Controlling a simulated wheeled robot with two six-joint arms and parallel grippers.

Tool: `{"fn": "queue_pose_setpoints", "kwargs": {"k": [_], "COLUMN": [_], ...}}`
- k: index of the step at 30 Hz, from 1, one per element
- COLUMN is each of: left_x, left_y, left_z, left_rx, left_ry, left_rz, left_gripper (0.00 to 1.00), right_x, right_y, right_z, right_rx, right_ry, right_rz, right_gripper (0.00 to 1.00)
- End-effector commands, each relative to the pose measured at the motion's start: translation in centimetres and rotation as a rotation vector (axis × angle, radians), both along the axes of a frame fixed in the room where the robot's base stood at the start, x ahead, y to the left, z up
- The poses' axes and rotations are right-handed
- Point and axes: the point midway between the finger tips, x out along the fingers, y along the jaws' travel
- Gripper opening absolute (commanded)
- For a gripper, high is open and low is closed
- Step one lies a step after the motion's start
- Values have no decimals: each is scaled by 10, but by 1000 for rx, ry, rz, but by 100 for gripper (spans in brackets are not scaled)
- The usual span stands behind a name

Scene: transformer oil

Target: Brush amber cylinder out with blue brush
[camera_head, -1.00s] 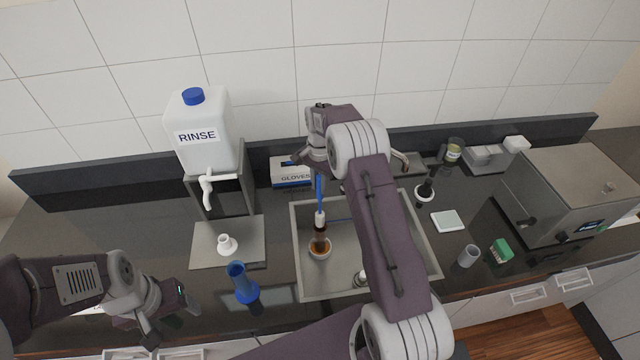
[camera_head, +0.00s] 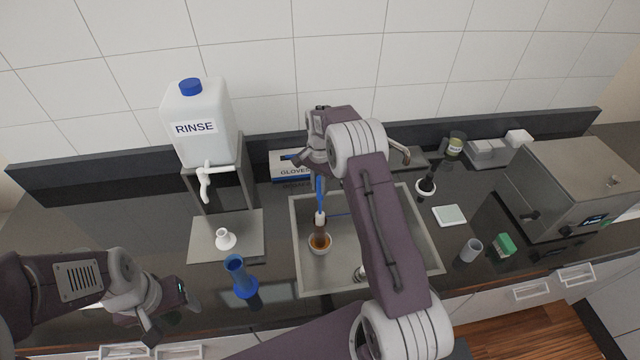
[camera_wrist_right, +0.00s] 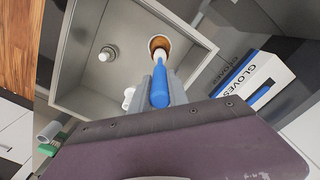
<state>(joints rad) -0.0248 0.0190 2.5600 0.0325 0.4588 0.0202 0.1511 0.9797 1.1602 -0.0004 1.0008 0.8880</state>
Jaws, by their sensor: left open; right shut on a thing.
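The amber cylinder (camera_head: 320,243) stands in the sink, its round mouth facing up. The blue brush (camera_head: 320,200) is upright, its blue handle in my right gripper (camera_head: 318,172) and its lower end in the cylinder's mouth. In the right wrist view the blue handle (camera_wrist_right: 160,85) lies between the fingers of my right gripper (camera_wrist_right: 160,92), and the cylinder (camera_wrist_right: 159,44) shows beyond it. The bristles are hidden inside the cylinder. My left gripper (camera_head: 165,322) is open and empty at the front left, apart from everything.
The sink (camera_head: 300,262) has a grey rim around the cylinder. A blue cylinder (camera_head: 240,278) stands left of it. A rinse jug (camera_head: 200,122) with a tap stands at the back left, a glove box (camera_head: 288,166) behind the sink. A grey cup (camera_head: 470,251) and a steel oven (camera_head: 570,190) are at right.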

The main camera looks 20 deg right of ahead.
Motion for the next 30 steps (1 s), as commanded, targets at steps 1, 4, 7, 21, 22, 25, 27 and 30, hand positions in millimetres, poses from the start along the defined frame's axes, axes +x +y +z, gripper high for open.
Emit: {"fn": "queue_pose_setpoints", "kwargs": {"k": [1,4,7,21,22,25,27,30], "left_x": [0,0,0,0,0,0,0,0], "left_y": [0,0,0,0,0,0,0,0], "left_z": [-4,-7,-11,-28,-29,-32,-35,-39], "left_rx": [0,0,0,0,0,0,0,0], "left_ry": [0,0,0,0,0,0,0,0], "left_rz": [0,0,0,0,0,0,0,0], "left_gripper": [68,68,68,68,68,68,68,68], "right_x": [0,0,0,0,0,0,-1,-1], "right_y": [0,0,0,0,0,0,0,0], "right_z": [-5,-11,-17,-46,-47,-53,-58,-64], "right_rx": [0,0,0,0,0,0,0,0], "right_ry": [0,0,1,1,1,1,1,1], "right_rz": [0,0,0,0,0,0,0,0], "right_gripper": [0,0,0,0,0,0,0,0]}}
